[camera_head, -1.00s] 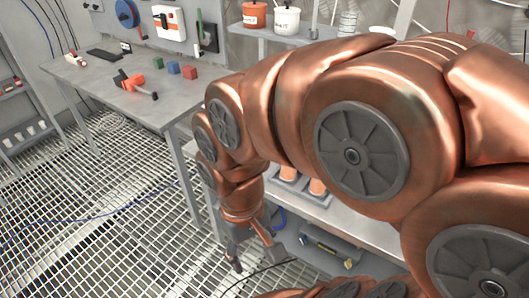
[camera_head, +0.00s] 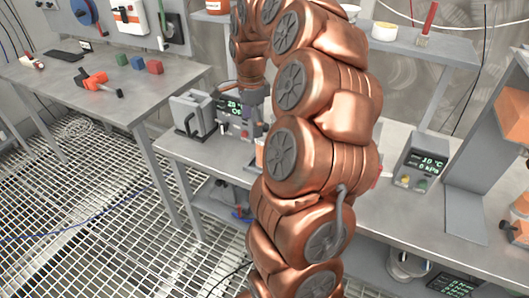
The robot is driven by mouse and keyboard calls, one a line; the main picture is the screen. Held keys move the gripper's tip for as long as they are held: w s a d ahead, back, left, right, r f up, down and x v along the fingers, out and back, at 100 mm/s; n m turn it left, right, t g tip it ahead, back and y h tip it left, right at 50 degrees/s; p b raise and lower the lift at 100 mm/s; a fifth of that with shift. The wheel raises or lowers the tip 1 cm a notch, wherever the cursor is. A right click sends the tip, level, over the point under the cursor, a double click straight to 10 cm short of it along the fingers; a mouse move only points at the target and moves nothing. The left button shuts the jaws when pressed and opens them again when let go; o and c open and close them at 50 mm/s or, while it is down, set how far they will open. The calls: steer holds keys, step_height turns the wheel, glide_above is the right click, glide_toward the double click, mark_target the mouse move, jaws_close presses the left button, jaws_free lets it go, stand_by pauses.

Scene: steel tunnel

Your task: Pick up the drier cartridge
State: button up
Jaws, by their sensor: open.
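I cannot pick out the drier cartridge for sure. A small orange piece (camera_head: 260,156) shows at the left edge of my arm on the middle bench; the rest of it is hidden, and I cannot tell what it is. My copper arm rises through the middle of the view and bends down at the top. My gripper (camera_head: 243,112) hangs over the back left of the middle bench, in front of a device with a green display (camera_head: 228,106). It is open, its fingers are small and partly merged with the device behind, and I see nothing held.
The middle bench (camera_head: 400,212) carries a grey box with a handle (camera_head: 192,113) and a display unit (camera_head: 420,168). The left bench (camera_head: 40,82) holds an orange clamp-like tool (camera_head: 97,82) and coloured blocks (camera_head: 137,62). A shelf (camera_head: 440,50) runs above. Grating floor (camera_head: 90,220) is open at left.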

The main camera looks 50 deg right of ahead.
mark_target(264, 134)
steer(key=d+m, duration=0.1)
steer(key=d+f, duration=0.1)
steer(key=d, duration=0.1)
steer(key=d+m, duration=0.1)
steer(key=shift+s+d+f+m, duration=0.15)
steer(key=shift+d+f+m, duration=0.1)
steer(key=shift+m, duration=0.05)
steer(key=shift+f+p, duration=1.25)
steer(key=shift+f, duration=2.6)
steer(key=c, duration=1.5)
steer(key=shift+r, duration=0.1)
